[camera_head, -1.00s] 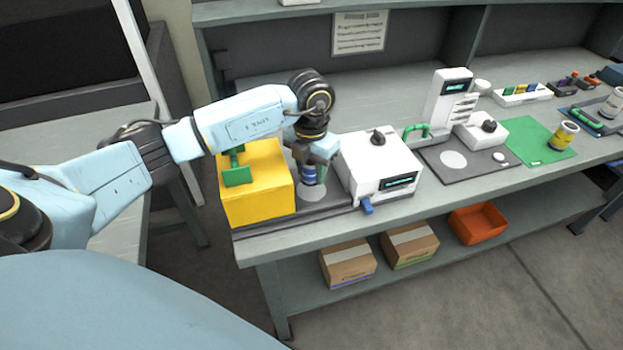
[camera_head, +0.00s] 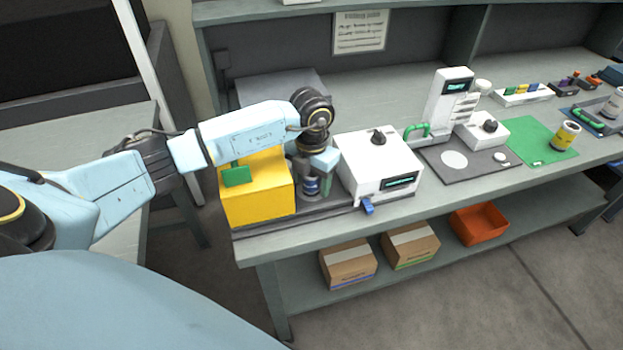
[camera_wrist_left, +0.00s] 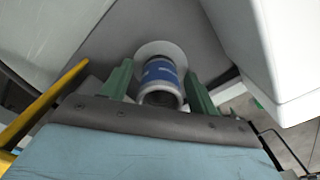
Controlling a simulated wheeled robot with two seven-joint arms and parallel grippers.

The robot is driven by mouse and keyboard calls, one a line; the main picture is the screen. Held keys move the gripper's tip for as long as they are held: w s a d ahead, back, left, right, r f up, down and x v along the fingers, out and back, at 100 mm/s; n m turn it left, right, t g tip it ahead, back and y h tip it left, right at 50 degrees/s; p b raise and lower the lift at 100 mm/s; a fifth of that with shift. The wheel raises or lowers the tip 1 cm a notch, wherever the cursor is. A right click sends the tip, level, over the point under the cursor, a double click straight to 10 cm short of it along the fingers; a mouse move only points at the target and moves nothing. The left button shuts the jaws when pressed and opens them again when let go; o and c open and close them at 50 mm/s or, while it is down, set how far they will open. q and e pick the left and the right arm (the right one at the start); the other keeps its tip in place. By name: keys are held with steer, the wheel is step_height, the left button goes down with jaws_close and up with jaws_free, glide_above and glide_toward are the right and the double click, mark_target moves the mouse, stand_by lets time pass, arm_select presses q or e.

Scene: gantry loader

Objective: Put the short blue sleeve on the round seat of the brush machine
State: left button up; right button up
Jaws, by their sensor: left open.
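The short blue sleeve (camera_head: 311,187) has a blue band and pale ends. It stands upright on the pale round seat (camera_wrist_left: 160,48) of the machine, between a yellow block (camera_head: 256,192) and a white box with a display (camera_head: 378,165). In the left wrist view the sleeve (camera_wrist_left: 160,80) is between the green fingers, with visible gaps on both sides. The seat's rim shows beyond it; the contact underneath is hidden. My left gripper (camera_head: 321,182) is open around the sleeve, low over the grey base. My right gripper is not in view.
The yellow block has a green handle (camera_head: 236,174) on top. A blue lever (camera_head: 367,206) sticks out at the white box's front. The gap around the seat is narrow.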

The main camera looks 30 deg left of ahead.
arm_select(q)
steer(key=shift+r, duration=0.1)
steer(key=shift+r, duration=0.2)
step_height(320, 180, up, 12)
steer(key=shift+f, duration=0.1)
stand_by(0.5)
